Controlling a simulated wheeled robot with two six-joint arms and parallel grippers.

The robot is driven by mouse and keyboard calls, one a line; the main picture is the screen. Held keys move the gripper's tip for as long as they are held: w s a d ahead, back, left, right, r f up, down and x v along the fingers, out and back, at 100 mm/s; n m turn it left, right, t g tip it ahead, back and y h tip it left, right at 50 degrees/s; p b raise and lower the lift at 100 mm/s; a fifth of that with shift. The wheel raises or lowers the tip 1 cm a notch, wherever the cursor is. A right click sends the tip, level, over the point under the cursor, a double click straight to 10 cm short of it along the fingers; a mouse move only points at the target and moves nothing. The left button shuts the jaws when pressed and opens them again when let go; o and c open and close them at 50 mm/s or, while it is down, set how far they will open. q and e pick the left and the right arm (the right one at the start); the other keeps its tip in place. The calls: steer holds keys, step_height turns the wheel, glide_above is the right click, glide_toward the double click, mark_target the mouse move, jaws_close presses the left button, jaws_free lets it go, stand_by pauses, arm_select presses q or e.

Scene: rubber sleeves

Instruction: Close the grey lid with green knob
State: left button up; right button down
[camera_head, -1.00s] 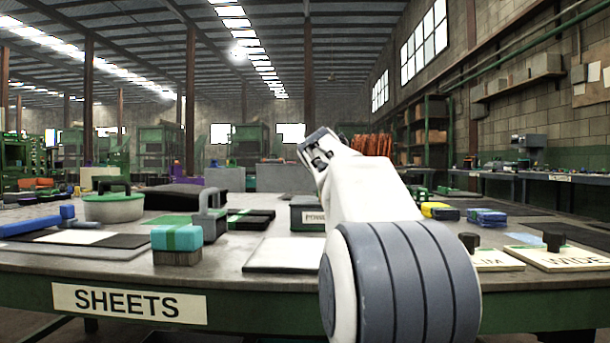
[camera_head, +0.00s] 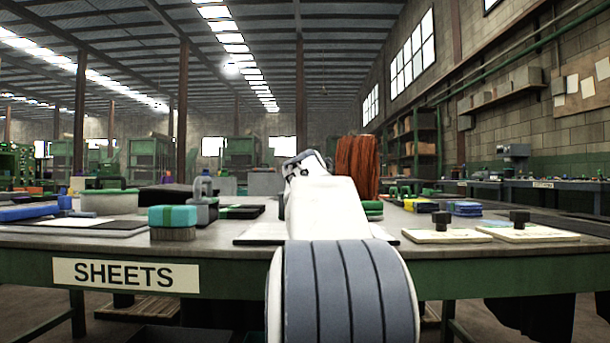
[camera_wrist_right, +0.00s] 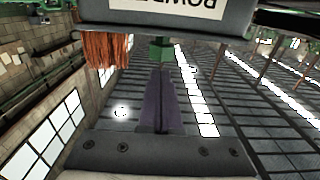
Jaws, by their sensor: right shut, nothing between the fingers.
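In the right wrist view, a grey box with an upside-down label (camera_wrist_right: 205,12) fills the top edge. A green knob (camera_wrist_right: 160,53) shows just beyond its edge. My right gripper (camera_wrist_right: 160,72) is shut and empty, its dark fingers pointing at the knob. The tips look very close to the knob; whether they touch it is unclear. The lid's angle cannot be told. In the head view my right arm reaches over the table, its gripper (camera_head: 297,163) at the far end, and the arm hides the labelled box. My left gripper is not in view.
On the table (camera_head: 230,262) stand a teal-topped block (camera_head: 173,217), a grey handled piece (camera_head: 204,205) and a pale green pot (camera_head: 108,202) to the left. Black-knobbed plates (camera_head: 530,234) lie right. A rust-coloured bundle (camera_head: 358,167) stands behind the arm.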

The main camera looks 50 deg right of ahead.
steer(key=shift+s+a+f, duration=0.1)
steer(key=shift+s+f, duration=0.05)
steer(key=shift+f, duration=0.25)
steer(key=shift+b, duration=0.3)
steer(key=v, duration=1)
steer(key=shift+a+b, duration=0.2)
steer(key=shift+b, duration=0.2)
steer(key=shift+s, duration=0.2)
